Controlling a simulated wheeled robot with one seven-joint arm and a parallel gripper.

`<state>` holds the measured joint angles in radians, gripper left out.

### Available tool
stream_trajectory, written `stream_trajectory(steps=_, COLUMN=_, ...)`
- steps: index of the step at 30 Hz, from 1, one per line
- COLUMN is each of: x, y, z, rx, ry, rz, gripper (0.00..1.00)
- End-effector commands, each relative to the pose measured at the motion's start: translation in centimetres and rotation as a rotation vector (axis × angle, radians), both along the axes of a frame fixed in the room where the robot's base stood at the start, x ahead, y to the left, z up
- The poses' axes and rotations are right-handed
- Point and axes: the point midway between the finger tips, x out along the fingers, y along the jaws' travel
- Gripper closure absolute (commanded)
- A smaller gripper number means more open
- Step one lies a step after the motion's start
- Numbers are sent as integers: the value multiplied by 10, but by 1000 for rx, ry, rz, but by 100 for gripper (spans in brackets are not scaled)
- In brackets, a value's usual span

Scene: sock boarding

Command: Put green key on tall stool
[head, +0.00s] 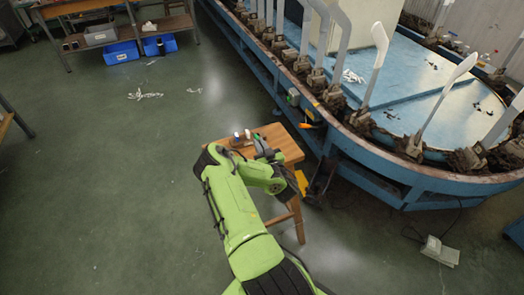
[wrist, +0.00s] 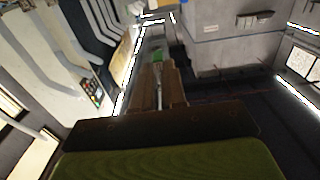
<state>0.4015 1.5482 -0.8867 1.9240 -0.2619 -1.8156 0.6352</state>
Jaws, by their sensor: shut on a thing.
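My gripper (wrist: 159,84) shows in the wrist view, its two brown fingers shut on a slim grey piece with a green end, the green key (wrist: 157,58). In the head view my green arm reaches forward, and the dark gripper end (head: 262,146) overlaps the top of the wooden stool (head: 285,140). The key cannot be made out there. Whether the gripper touches the stool top or hovers over it is unclear.
Small bottle-like items (head: 237,138) stand at the stool's left side. A blue sock-boarding machine (head: 300,92) with upright white boards curves close behind and right. Blue bins (head: 121,53) sit under a bench at the back left. Open green floor lies left, with white socks (head: 145,95).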

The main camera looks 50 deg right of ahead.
Motion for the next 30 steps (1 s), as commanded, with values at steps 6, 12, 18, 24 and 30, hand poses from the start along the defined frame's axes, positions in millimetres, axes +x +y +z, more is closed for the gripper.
stream_trajectory(steps=6, x=-1, y=-1, z=-51, rx=1, ry=1, rz=-3, gripper=100)
stream_trajectory(steps=12, x=-1, y=-1, z=-90, rx=2, ry=-1, rz=-4, gripper=100)
stream_trajectory(steps=18, x=-1, y=-1, z=-91, rx=-1, ry=0, rz=-3, gripper=100)
stream_trajectory(steps=24, x=-1, y=-1, z=-95, rx=-1, ry=1, rz=-4, gripper=87)
stream_trajectory(steps=30, x=-1, y=-1, z=-94, rx=-1, ry=1, rz=-4, gripper=63)
